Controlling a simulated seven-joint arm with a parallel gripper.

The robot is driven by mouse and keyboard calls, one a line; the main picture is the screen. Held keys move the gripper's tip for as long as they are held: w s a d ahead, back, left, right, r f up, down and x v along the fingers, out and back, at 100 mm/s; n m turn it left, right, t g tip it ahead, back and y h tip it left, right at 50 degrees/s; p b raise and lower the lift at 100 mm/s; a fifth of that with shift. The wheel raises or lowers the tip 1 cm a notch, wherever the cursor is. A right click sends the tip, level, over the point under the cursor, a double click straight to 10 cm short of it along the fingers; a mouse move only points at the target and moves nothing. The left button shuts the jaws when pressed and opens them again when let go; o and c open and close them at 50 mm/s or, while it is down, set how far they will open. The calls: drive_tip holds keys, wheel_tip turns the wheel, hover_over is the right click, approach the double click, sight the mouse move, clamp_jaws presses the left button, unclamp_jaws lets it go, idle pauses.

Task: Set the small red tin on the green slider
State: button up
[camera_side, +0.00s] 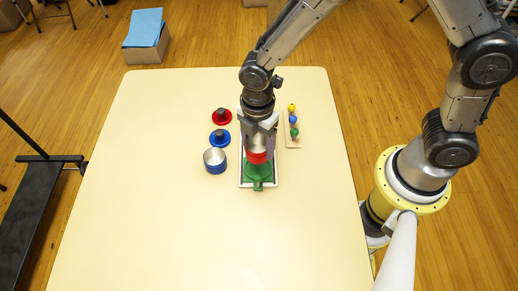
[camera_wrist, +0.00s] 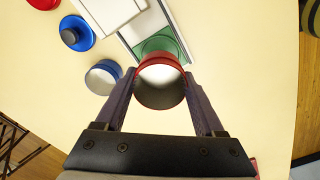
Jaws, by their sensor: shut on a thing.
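My gripper (camera_side: 257,147) points down over the green slider (camera_side: 258,171). It is shut on the small red tin (camera_side: 256,157), which shows just below the fingers. The slider lies in a light-edged track (camera_side: 242,182), largely covered by my arm.
A board with coloured balls (camera_side: 293,140) lies to the right. The front table (camera_side: 180,240) is clear.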

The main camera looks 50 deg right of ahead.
drive_tip(key=shift+f, duration=2.8)
drive_tip(key=shift+f, duration=0.55)
drive_tip(key=o, duration=1.1)
drive_tip(key=shift+c, duration=0.2)
drive_tip(key=shift+r, duration=5.5)
